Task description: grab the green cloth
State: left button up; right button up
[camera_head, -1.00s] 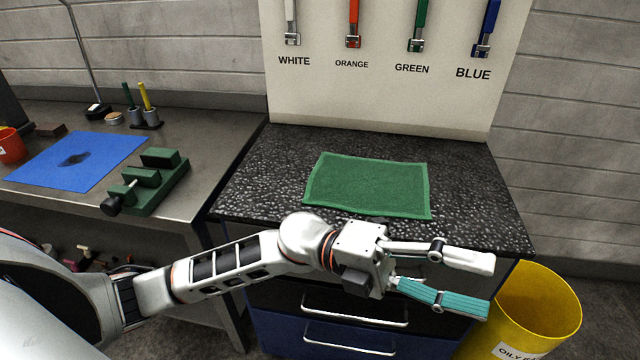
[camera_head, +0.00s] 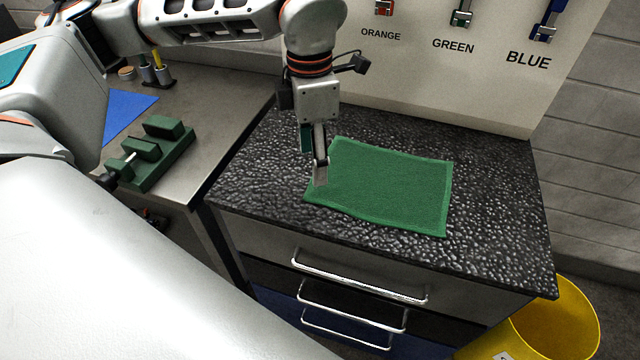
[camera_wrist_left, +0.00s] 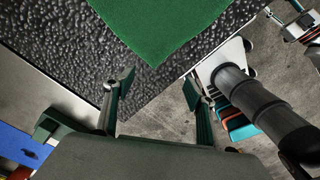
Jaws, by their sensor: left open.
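The green cloth (camera_head: 385,187) lies flat and spread out on the black speckled top of the drawer cabinet. Its corner also shows at the top of the left wrist view (camera_wrist_left: 165,22). My left gripper (camera_head: 318,172) points down at the cloth's left edge in the head view. Its fingers overlap that edge there; I cannot tell whether they touch it. In the left wrist view my left gripper (camera_wrist_left: 159,78) has its two fingers spread apart with nothing between them, the cloth's corner just beyond the tips. My right gripper is not in view.
The cabinet top (camera_head: 490,200) is bare around the cloth. A metal bench on the left holds a green fixture (camera_head: 155,155) and a blue mat (camera_head: 130,115). A panel with labelled hanging tools (camera_head: 450,70) stands behind. A yellow bin (camera_head: 560,325) stands at lower right.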

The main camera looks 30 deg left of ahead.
pick_arm(q)
jog(key=b, duration=0.4)
send_over(312, 199)
notch_tip(312, 199, down, 6)
jog(key=shift+r, duration=0.25)
notch_tip(312, 199, down, 3)
jog(key=shift+f+b, duration=0.1)
jog(key=shift+b, duration=0.85)
jog(key=shift+w+f+b, duration=0.1)
jog(key=shift+f+b, duration=0.2)
jog(key=shift+f, duration=0.15)
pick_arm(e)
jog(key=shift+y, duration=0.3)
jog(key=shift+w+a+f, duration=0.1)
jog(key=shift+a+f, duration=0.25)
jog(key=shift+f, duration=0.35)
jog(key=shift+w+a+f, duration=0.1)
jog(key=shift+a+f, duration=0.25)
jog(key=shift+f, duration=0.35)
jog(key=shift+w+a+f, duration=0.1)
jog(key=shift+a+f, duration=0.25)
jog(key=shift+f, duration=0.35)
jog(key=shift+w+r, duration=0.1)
pick_arm(q)
jog(key=shift+f, duration=0.1)
